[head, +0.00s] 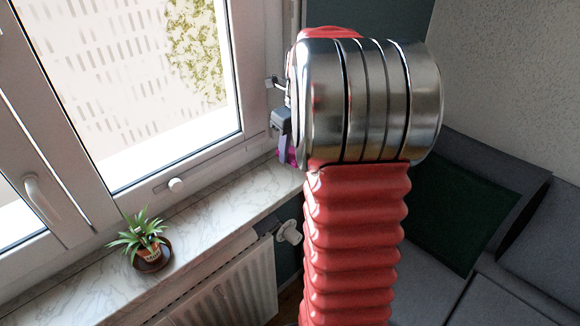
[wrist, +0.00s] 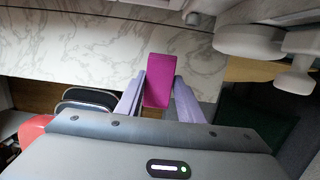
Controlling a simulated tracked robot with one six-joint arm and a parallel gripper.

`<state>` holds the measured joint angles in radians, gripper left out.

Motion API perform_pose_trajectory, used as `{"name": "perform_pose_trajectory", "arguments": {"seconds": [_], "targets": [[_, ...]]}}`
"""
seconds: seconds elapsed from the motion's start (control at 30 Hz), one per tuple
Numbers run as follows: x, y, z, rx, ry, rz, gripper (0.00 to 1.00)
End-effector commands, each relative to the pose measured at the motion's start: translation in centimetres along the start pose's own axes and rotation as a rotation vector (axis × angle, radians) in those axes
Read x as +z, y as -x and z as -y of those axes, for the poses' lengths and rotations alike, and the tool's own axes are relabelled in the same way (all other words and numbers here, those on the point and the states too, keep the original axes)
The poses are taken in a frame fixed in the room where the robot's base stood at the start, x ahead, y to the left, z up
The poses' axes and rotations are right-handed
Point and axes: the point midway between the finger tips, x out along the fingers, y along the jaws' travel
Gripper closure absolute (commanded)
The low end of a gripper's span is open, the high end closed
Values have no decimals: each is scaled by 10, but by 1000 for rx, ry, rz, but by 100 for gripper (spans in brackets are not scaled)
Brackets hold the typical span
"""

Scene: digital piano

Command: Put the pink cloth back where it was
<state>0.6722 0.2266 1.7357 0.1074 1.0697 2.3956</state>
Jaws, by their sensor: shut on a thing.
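The pink cloth (wrist: 158,81) shows in the wrist view as a folded magenta block between the two lilac-grey fingers of my gripper (wrist: 159,88). The fingers press on it from both sides. In the head view only a small magenta patch of the cloth (head: 284,154) shows, below my gripper (head: 281,124) and left of my arm's metal wrist. Most of the gripper is hidden behind my arm there. In the wrist view the cloth overlaps the marble window sill (wrist: 85,50); I cannot tell whether it touches it.
The marble sill (head: 215,208) runs below the window (head: 130,80). A potted plant (head: 150,252) stands on its left part, and the sill right of the plant looks clear. A radiator (head: 235,295) with a valve knob (head: 290,232) is below. A grey sofa (head: 500,195) with a dark green cushion (head: 450,215) is at right.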

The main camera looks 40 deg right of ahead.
Motion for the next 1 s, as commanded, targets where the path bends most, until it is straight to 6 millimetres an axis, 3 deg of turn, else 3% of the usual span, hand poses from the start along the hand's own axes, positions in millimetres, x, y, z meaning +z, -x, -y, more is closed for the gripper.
{"name": "perform_pose_trajectory", "arguments": {"seconds": [0.1, 0.5, 0.8, 1.0], "targets": [[-2, -14, 0, 0, 0, 0, 90], [-2, -20, 0, 0, 2, 1, 90], [-8, -52, -1, 1, 3, -1, 90], [-7, -56, -1, -1, 3, 1, 90]]}}
